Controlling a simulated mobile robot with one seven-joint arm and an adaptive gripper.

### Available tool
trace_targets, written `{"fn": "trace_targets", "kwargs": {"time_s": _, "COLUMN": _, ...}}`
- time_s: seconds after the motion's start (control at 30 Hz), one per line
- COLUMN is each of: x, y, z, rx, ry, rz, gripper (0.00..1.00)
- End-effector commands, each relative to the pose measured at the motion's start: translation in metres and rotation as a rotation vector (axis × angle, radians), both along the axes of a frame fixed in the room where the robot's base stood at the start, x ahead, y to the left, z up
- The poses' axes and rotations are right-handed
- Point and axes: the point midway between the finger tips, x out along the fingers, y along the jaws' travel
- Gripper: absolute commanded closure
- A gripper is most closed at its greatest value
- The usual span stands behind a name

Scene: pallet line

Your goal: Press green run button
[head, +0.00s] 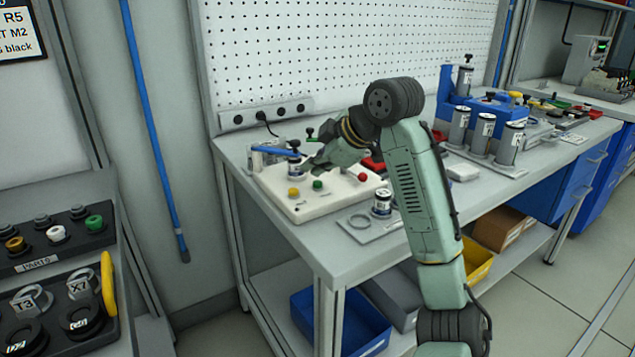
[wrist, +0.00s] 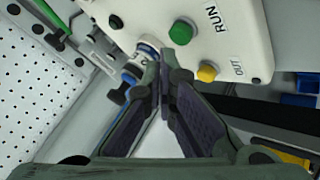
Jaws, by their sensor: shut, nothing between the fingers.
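The green run button (head: 317,185) sits on top of a white control box (head: 335,197), between a yellow button (head: 293,192) and a red one (head: 363,177). In the wrist view the green button (wrist: 182,32), beside the RUN label, is in plain sight, a little above and right of the fingertips. The yellow button (wrist: 207,72) is beside the OUT label. My gripper (head: 312,164) is over the box's back part, fingers shut and empty. In the wrist view the gripper (wrist: 163,62) appears apart from the green button; its exact height above the box is unclear.
A blue arm (head: 275,152) with a silver cylinder (head: 294,168) stands close by the gripper, behind the box. A small can (head: 381,203) and ring (head: 360,221) lie on a plate in front. Several cylinders stand further right. The pegboard (head: 350,60) rises behind the bench.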

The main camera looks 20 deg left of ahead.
Motion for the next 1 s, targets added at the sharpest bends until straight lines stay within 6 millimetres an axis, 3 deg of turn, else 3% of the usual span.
{"fn": "trace_targets", "kwargs": {"time_s": 1.0, "x": 0.0001, "y": 0.0000, "z": -0.0087, "rx": 0.000, "ry": 0.000, "rz": 0.000, "gripper": 1.00}}
